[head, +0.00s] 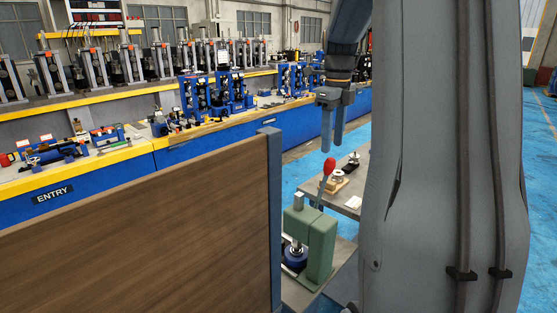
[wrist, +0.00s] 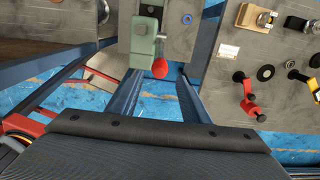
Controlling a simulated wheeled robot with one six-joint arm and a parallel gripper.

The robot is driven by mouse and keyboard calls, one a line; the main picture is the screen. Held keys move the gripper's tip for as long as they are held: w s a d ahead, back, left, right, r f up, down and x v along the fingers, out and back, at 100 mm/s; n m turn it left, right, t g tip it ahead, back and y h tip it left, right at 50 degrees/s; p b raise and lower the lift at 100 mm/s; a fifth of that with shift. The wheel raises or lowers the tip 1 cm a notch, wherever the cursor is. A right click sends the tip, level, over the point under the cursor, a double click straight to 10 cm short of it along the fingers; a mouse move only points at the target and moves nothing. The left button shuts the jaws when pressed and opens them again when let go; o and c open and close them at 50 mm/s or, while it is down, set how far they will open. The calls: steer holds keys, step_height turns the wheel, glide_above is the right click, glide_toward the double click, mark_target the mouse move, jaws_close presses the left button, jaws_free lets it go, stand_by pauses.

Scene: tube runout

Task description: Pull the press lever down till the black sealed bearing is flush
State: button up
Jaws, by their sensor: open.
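The green press (head: 320,240) stands on a grey bench, partly hidden by a wooden panel. Its lever (head: 322,186) slants up and ends in a red ball knob (head: 329,166). The knob also shows in the wrist view (wrist: 160,67), between and beyond my fingertips in the picture. Under the steel ram sits a round blue part (head: 295,258). I cannot make out the black sealed bearing or whether it is flush. My gripper (head: 333,145) is open and empty, pointing down above the knob, apparently apart from it.
A wooden panel (head: 140,230) with a blue post (head: 270,220) stands left of the press. The bench behind (head: 350,200) holds small parts and a white card (wrist: 229,51). A red-and-black tool (wrist: 248,95) lies at right in the wrist view. Blue floor (head: 400,145) is open beyond.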

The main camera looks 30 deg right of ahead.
mark_target(331, 159)
step_height(331, 159, down, 6)
steer(key=b, duration=0.4)
steer(key=shift+r, duration=0.3)
steer(key=shift+f, duration=0.1)
steer(key=shift+c, duration=0.4)
steer(key=c, duration=0.7)
